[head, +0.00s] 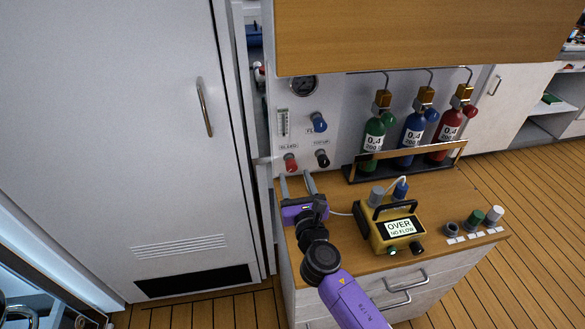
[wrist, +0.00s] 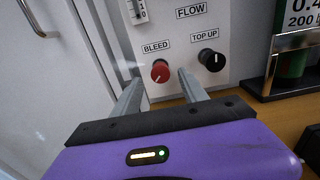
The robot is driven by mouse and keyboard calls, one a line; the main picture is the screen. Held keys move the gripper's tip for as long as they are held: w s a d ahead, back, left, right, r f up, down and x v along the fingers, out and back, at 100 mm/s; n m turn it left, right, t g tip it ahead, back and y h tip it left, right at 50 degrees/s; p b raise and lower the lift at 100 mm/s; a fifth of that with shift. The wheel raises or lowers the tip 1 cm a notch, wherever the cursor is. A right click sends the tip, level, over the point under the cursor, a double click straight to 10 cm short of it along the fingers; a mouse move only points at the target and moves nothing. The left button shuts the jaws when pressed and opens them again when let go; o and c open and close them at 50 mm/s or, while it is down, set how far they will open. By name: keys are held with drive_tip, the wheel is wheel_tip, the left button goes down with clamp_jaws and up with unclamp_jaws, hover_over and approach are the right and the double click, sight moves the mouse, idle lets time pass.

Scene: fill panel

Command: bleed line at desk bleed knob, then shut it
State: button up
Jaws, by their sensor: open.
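The red bleed knob (head: 290,163) sits low on the white panel, under a BLEED label; it also shows in the wrist view (wrist: 160,71), with a white pointer mark on its face. The black top-up knob (head: 322,158) is to its right, also in the wrist view (wrist: 211,60). My gripper (head: 296,174) is open and empty, just in front of and below the bleed knob. In the wrist view its two fingers (wrist: 160,88) point at the panel, with the red knob between and beyond their tips. I see no contact with the knob.
The panel carries a blue flow knob (head: 319,122) and a round gauge (head: 303,86). Green, blue and red cylinders stand in a rack (head: 357,175) to the right. A yellow meter (head: 390,232) reading OVER, NO FLOW sits on the desk. A cabinet door (head: 110,120) is close at left.

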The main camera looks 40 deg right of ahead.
sight(292, 168)
drive_tip(key=shift+x, duration=2.2)
drive_tip(key=shift+c, duration=0.2)
